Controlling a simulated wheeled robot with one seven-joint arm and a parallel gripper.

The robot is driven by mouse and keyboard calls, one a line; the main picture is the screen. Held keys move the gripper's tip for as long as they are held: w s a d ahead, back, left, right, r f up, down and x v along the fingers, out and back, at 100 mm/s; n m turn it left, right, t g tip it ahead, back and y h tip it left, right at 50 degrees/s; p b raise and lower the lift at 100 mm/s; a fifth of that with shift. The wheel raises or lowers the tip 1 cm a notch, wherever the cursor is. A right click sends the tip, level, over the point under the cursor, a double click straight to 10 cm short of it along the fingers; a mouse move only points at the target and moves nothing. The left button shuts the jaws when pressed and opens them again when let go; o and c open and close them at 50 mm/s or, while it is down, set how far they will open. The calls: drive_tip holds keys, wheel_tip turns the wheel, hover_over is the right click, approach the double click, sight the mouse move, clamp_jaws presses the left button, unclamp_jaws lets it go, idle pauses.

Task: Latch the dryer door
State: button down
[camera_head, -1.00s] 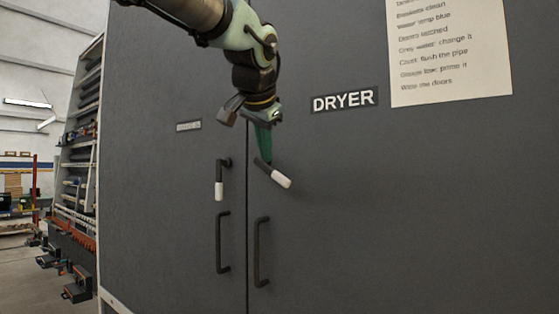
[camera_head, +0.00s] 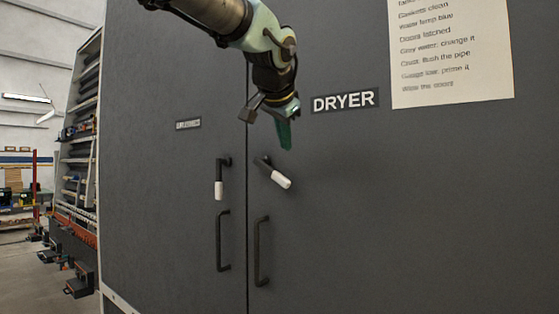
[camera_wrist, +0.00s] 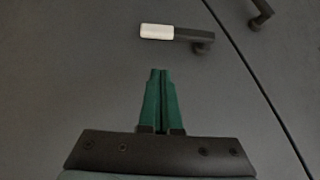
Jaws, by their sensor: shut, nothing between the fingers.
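The dryer door (camera_head: 400,210) is the grey right-hand panel and looks closed along the seam. Its latch handle (camera_head: 281,180) is black with a white tip. It sits tilted, with the tip pointing down to the right. It also shows in the wrist view (camera_wrist: 157,32), ahead of the fingertips. My gripper (camera_head: 287,147) is shut and empty, with green fingers together. It is above and slightly right of the latch in the head view, apart from it. The fingers also show in the wrist view (camera_wrist: 159,72).
The left door (camera_head: 160,220) has its own latch (camera_head: 219,188), hanging straight down. Each door has a black pull handle (camera_head: 262,250) lower down. A DRYER label (camera_head: 343,101) and a paper list (camera_head: 450,55) are on the right door. Shelving (camera_head: 80,150) stands at the left.

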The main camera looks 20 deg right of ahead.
sight(281, 175)
drive_tip(key=shift+w+d+f+p, duration=0.1)
drive_tip(key=shift+w+f+p, duration=0.25)
drive_tip(key=shift+w+f, duration=0.5)
drive_tip(key=shift+w+d+f+p, duration=0.15)
drive_tip(key=shift+w+f+p, duration=0.3)
drive_tip(key=shift+f, duration=0.6)
drive_tip(key=shift+w+d+f+p, duration=0.1)
drive_tip(key=shift+w+f+p, duration=0.1)
drive_tip(key=shift+w+f, duration=0.7)
drive_tip(key=shift+f, duration=0.15)
